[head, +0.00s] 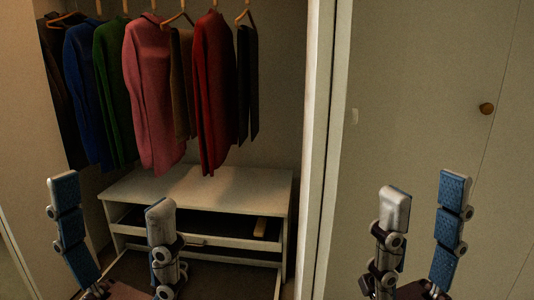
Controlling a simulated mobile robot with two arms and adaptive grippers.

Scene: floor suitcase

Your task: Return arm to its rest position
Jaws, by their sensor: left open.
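My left gripper (112,195) is at the lower left in the head view. Its two blue-padded fingers stand up wide apart with nothing between them. My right gripper (424,188) is at the lower right. Its two fingers also stand upright and apart, with nothing between them. The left gripper appears in front of the low white unit (205,186); the right one appears in front of the pale door (420,90). No suitcase can be made out.
An open wardrobe holds several hanging garments, among them a pink one (152,95) and a red one (213,95). The white unit below has dark open spaces. A white frame post (320,150) stands between wardrobe and door. The door has a round knob (486,108).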

